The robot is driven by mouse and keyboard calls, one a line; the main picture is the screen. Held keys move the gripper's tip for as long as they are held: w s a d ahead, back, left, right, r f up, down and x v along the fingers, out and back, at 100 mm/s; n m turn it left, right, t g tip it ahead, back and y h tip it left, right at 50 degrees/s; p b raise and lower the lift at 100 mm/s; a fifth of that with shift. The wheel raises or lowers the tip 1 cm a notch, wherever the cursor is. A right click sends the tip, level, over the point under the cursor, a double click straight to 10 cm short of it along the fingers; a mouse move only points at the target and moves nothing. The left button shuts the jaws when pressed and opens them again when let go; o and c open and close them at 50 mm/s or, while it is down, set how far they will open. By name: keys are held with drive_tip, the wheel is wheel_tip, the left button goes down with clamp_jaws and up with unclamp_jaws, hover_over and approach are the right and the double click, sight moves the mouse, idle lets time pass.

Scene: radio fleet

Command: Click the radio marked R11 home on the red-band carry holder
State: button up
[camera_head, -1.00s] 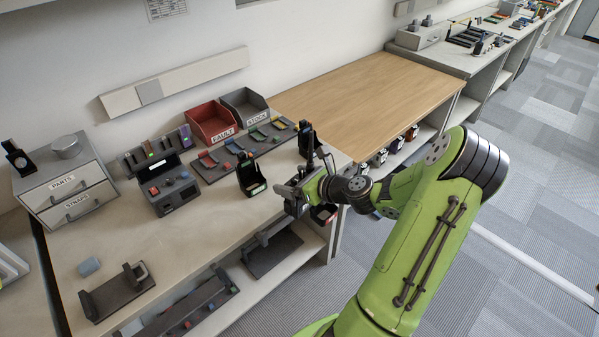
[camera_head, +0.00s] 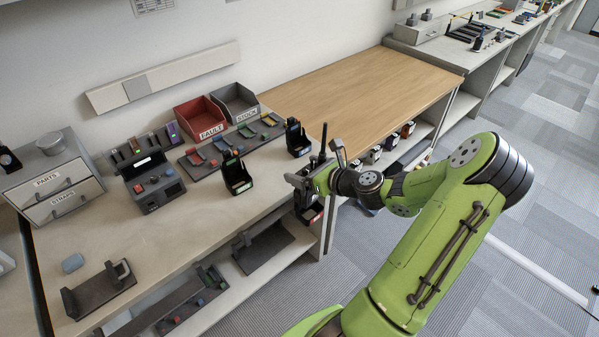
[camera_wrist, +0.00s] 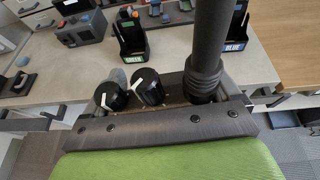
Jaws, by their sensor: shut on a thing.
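My gripper (camera_head: 305,183) is shut on a dark radio and holds it by the front right end of the bench. The radio's antenna (camera_head: 323,140) points up. The wrist view shows the radio's two black knobs (camera_wrist: 148,87) and thick antenna (camera_wrist: 205,45); its body and marking are hidden. A dark holder marked GREEN (camera_wrist: 134,57) stands on the bench, also in the head view (camera_head: 237,178). One marked BLUE (camera_wrist: 235,47) stands farther right, also in the head view (camera_head: 297,140). A dark item with red and white (camera_head: 311,213) shows below my gripper, partly hidden; I cannot tell whether it is the red-band holder.
A red FAULT bin (camera_head: 200,117) and a grey STOCK bin (camera_head: 236,103) stand at the back. A grey console (camera_head: 155,185) and drawer unit (camera_head: 60,187) are left. A dark stand (camera_head: 97,290) is front left. The wooden table (camera_head: 365,90) is bare.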

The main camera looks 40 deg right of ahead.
drive_tip(key=shift+d+r, duration=0.2)
drive_tip(key=shift+d, duration=0.3)
drive_tip(key=shift+w+d+m+h, duration=0.3)
drive_tip(key=shift+w+d+h, duration=0.1)
drive_tip(key=shift+d, duration=0.1)
drive_tip(key=shift+s+r, duration=0.1)
drive_tip(key=shift+s, duration=0.05)
drive_tip(key=shift+a, duration=0.1)
drive_tip(key=shift+p, duration=0.4)
wheel_tip(320, 180, down, 6)
drive_tip(key=b, duration=0.3)
drive_tip(key=shift+b, duration=0.3)
drive_tip(key=shift+r+p, duration=0.15)
drive_tip(key=shift+p, duration=0.65)
